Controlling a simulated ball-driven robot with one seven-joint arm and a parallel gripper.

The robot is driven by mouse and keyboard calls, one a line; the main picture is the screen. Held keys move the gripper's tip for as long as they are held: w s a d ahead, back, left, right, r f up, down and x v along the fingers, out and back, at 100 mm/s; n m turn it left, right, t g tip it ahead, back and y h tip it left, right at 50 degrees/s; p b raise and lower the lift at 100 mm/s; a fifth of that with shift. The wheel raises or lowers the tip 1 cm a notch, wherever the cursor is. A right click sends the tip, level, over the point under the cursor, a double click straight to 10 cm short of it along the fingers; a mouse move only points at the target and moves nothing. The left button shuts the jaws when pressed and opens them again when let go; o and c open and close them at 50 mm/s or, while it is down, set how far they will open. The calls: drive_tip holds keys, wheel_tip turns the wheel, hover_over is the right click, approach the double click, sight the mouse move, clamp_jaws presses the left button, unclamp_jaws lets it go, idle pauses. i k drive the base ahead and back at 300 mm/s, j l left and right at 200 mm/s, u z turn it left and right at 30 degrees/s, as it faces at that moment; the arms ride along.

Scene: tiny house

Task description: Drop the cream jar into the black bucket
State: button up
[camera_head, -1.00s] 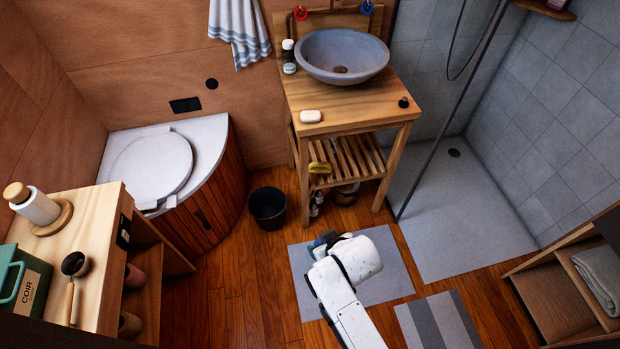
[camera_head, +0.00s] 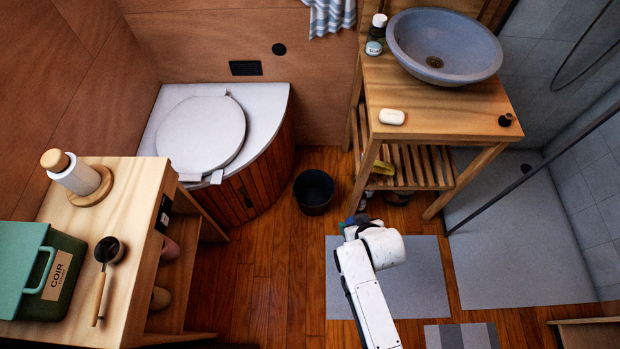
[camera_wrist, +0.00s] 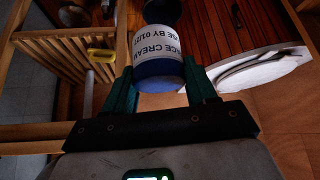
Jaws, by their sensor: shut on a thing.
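The cream jar (camera_wrist: 158,50) has a white label reading face cream and a blue end facing the camera in the wrist view. My gripper (camera_wrist: 159,72) is shut on it, one green finger on each side. In the head view my gripper (camera_head: 354,224) is above the floor near the front of the washstand, and my arm largely hides the jar. The black bucket (camera_head: 314,191) stands upright on the wooden floor, up and left of my gripper. In the wrist view a dark round shape, likely the bucket (camera_wrist: 163,10), shows beyond the jar.
The washstand (camera_head: 430,105) with its slatted shelf stands right of the bucket. The curved wooden toilet box (camera_head: 250,190) stands to its left. A wooden cabinet (camera_head: 130,200) is at the left front. Open floor (camera_head: 275,260) lies before the bucket.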

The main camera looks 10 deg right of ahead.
sight(319, 200)
drive_tip(key=i+l+u, duration=0.1)
drive_tip(key=i+u, duration=0.2)
drive_tip(key=i, duration=0.25)
drive_tip(key=i+l+u, duration=0.35)
drive_tip(key=i, duration=0.2)
drive_tip(key=j, duration=0.1)
